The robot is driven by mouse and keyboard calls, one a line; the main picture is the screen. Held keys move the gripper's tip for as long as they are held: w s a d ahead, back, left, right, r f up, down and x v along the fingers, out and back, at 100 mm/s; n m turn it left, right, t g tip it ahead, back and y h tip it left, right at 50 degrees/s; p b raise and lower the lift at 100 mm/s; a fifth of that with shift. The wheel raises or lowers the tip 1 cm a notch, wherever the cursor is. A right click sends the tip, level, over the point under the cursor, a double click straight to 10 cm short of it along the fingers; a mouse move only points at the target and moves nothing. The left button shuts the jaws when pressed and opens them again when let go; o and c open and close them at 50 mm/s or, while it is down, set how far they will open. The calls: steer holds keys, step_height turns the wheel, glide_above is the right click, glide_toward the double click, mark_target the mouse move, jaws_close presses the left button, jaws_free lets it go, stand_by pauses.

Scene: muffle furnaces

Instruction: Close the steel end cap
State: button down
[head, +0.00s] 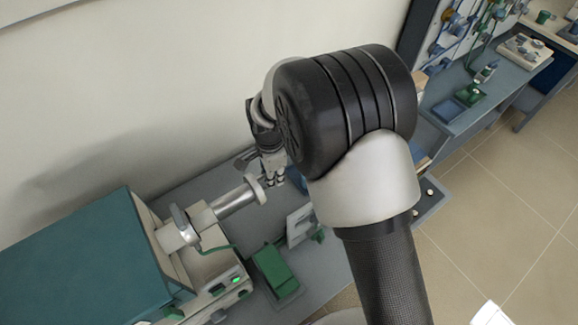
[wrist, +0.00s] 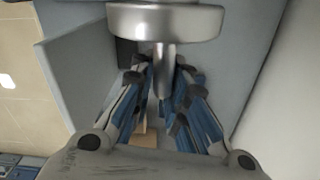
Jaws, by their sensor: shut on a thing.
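The steel end cap (wrist: 165,22) is a round disc with a short stem (wrist: 164,66), at the top of the wrist view. My gripper (wrist: 161,78) has its blue-padded fingers on both sides of the stem and is shut on it. In the head view my gripper (head: 273,172) is at the outer end of the furnace's steel tube (head: 233,202), beside a round steel disc (head: 257,188). My arm hides part of this area. I cannot tell whether the cap touches the tube end.
The teal furnace (head: 85,258) stands at the lower left, with a lit green indicator on its front. A green object (head: 273,268) and a pale upright part (head: 300,225) are on the grey bench (head: 325,275). The wall is close behind. Another bench (head: 475,115) is at the upper right.

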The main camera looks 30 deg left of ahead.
mark_target(214, 207)
steer(key=s+a, duration=0.3)
steer(key=s, duration=0.2)
steer(key=s+a, duration=0.2)
steer(key=s, duration=0.3)
steer(key=s+a, duration=0.3)
steer(key=s, duration=0.2)
steer(key=shift+s+a+r, duration=0.2)
steer(key=shift+a+r, duration=0.05)
steer(key=shift+a, duration=0.05)
steer(key=c, duration=1.7)
jaws_free()
steer(key=shift+o, duration=0.5)
steer(key=shift+s+f, duration=0.15)
steer(key=shift+d, duration=0.1)
step_height(214, 207, up, 12)
